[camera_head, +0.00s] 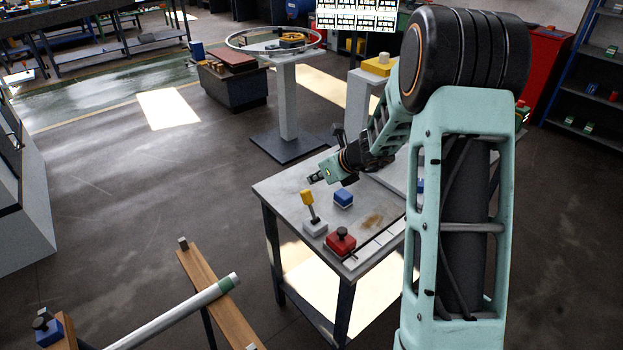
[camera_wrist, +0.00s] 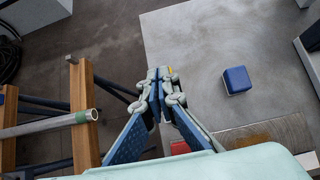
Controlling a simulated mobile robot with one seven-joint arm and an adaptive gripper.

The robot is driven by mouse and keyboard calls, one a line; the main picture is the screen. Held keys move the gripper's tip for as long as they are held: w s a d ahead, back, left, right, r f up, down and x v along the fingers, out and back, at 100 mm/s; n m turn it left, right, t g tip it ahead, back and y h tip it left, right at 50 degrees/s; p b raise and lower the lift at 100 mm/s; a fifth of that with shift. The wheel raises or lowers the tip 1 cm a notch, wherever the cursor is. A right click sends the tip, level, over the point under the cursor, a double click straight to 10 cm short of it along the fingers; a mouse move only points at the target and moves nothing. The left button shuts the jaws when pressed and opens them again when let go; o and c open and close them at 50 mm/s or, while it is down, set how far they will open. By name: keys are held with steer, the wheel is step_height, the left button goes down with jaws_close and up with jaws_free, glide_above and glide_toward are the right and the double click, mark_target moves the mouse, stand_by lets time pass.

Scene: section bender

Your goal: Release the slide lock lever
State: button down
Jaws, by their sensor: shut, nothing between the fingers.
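The lever with a yellow handle (camera_head: 307,197) stands on a small pale base (camera_head: 314,228) near the left edge of the grey table, its handle tilted slightly left. My gripper (camera_head: 317,179) is above the table, just beyond the handle in the head view, apart from it there. In the wrist view my gripper (camera_wrist: 160,76) has its fingers together and empty, over the table's edge. A small yellow patch shows beside the fingertips there; most of the lever is hidden behind the fingers.
A blue block (camera_head: 344,198) sits on the table (camera_head: 279,190), right of the lever. A red block with a black knob (camera_head: 341,241) is at the front. A metal pipe (camera_head: 190,308) rests on a wooden rail (camera_head: 232,323) at lower left. Open floor lies left of the table.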

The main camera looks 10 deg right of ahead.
steer(key=shift+s+d+r+p, duration=0.15)
steer(key=shift+s+r, duration=0.1)
steer(key=shift+r, duration=0.65)
steer(key=shift+s+d+r+p, duration=0.15)
steer(key=shift+s+r, duration=0.05)
steer(key=shift+r, duration=0.65)
